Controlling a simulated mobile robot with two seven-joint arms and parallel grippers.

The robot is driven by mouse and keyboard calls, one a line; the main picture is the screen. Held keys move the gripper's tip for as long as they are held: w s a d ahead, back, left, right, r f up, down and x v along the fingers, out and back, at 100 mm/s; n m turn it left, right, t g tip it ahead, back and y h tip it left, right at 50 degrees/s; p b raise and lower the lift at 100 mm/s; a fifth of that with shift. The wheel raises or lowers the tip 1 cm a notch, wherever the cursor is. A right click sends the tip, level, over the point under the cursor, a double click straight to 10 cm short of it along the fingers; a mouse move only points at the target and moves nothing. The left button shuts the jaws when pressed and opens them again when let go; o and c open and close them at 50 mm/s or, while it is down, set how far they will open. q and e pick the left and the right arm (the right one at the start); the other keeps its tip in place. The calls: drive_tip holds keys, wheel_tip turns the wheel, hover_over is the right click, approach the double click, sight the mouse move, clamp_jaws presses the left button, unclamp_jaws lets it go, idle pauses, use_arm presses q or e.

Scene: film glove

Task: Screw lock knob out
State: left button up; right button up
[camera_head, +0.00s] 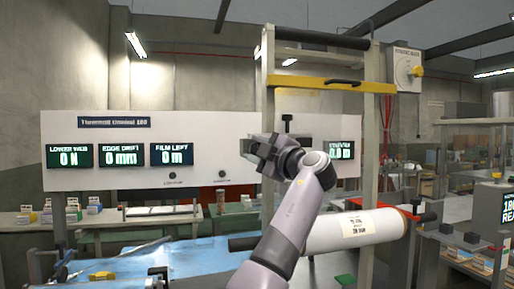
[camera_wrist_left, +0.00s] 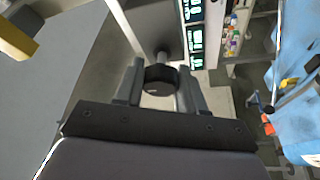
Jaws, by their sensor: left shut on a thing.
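The lock knob (camera_wrist_left: 161,80), a dark round knob on a pale shaft, sits between the fingers of my left gripper (camera_wrist_left: 158,88) in the left wrist view. The fingers are shut on its two sides. In the head view my left gripper (camera_head: 256,152) is in front of the right part of the white panel, beside the frame's upright, and the knob cannot be made out there. My right gripper is in neither view.
A yellow bar (camera_head: 330,84) with a black handle crosses the upright frame above my gripper. A white film roll (camera_head: 353,230) lies across below and right of my forearm. The white panel (camera_head: 210,135) carries lit displays. A blue surface (camera_head: 195,255) spreads at lower left.

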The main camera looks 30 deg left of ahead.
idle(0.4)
use_arm(q)
drive_tip(key=o, duration=1.1)
drive_tip(key=shift+c, duration=0.2)
drive_tip(key=shift+d, duration=0.1)
drive_tip(key=b+v, duration=0.2)
drive_tip(key=v, duration=0.5)
